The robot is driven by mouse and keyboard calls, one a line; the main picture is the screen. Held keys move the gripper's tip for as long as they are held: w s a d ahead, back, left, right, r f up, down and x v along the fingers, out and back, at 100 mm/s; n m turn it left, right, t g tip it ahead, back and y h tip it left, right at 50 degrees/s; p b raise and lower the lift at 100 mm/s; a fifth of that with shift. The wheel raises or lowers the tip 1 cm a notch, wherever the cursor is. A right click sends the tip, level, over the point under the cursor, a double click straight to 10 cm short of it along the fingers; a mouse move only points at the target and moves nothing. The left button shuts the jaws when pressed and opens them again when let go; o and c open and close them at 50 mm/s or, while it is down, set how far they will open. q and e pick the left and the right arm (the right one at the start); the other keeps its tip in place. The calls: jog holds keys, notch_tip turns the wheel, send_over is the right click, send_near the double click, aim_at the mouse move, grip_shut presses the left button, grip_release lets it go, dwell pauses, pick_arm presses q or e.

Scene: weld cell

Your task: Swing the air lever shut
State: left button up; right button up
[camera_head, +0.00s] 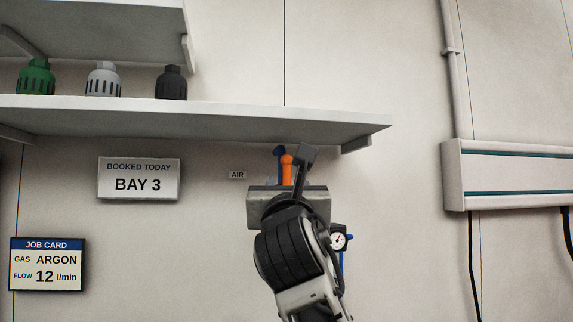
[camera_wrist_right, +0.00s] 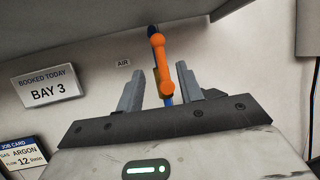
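The air lever (camera_head: 287,166) is orange and points upward in front of a blue pipe (camera_head: 279,152), right of the AIR label (camera_head: 237,175). It also shows in the right wrist view, where the orange lever (camera_wrist_right: 158,52) runs nearly in line with the blue pipe. My right gripper (camera_head: 288,178) is raised in front of it. In the right wrist view the fingers of this gripper (camera_wrist_right: 160,78) stand apart, with the lower part of the lever showing between them. I see no contact. My left gripper is out of view.
A shelf (camera_head: 220,120) juts out just above the lever and holds green, grey and black fittings. A round gauge (camera_head: 338,240) sits right of my wrist. A BAY 3 sign (camera_head: 138,179) and job card (camera_head: 47,264) hang left. A white wall box (camera_head: 510,175) is at right.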

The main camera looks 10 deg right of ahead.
aim_at(287, 171)
jog(key=p+x, duration=0.2)
jog(key=x, duration=0.7)
jog(key=shift+w+r+p, duration=0.1)
jog(key=shift+w+p, duration=0.15)
jog(key=shift+p, duration=0.15)
grip_shut()
